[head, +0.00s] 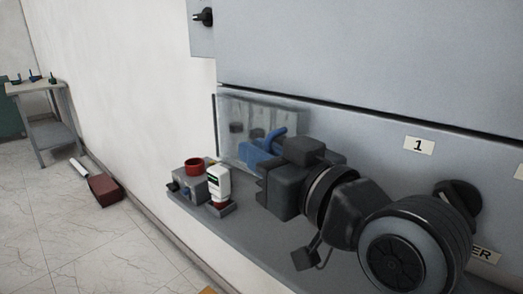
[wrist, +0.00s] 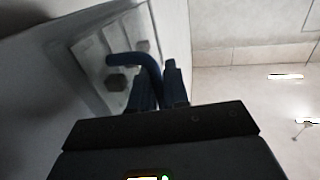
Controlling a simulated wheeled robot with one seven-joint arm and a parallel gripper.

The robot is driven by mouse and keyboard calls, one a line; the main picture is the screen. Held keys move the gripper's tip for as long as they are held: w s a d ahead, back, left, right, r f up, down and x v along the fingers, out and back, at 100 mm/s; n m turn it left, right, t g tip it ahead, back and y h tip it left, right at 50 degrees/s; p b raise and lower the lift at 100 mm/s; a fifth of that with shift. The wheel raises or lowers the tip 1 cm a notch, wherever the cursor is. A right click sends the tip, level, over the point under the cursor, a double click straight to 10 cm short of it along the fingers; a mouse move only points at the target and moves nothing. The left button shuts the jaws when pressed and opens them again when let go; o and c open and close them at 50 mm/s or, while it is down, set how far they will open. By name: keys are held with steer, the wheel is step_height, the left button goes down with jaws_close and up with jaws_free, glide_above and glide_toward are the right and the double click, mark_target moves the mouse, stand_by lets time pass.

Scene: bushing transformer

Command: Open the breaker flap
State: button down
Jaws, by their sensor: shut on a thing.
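The breaker flap (head: 232,108) is a clear panel low on the grey cabinet front, with dark breaker parts visible behind it. It also shows in the wrist view (wrist: 93,50), at the upper left. I cannot tell whether it stands slightly off the cabinet. A blue curved handle (wrist: 135,60) lies at the flap. My gripper (head: 262,154) is at the flap's lower middle, shut on this handle; its dark blue fingers (wrist: 158,92) flank the handle's lower part. My dark wrist and arm hide the flap's lower right part.
A grey ledge (head: 235,231) below the flap holds a white device (head: 219,183) and a grey box with a red ring (head: 194,167). The cabinet wall (head: 370,65) rises above.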

steer(key=s+a+m+t+h+p, duration=0.3)
steer(key=a+m+t+h, duration=0.15)
steer(key=a+h, duration=0.5)
steer(key=w+a+m+g+h+b, duration=0.3)
steer(key=w+a+m+h+b, duration=0.3)
steer(key=a+m+h+b, duration=0.3)
steer(key=shift+w+a+h+b, duration=0.4)
steer(key=shift+a+h+b, duration=0.45)
steer(key=shift+a+h, duration=0.4)
steer(key=shift+a+m, duration=0.1)
steer(key=shift+m, duration=0.15)
steer(key=c, duration=1.5)
jaws_free()
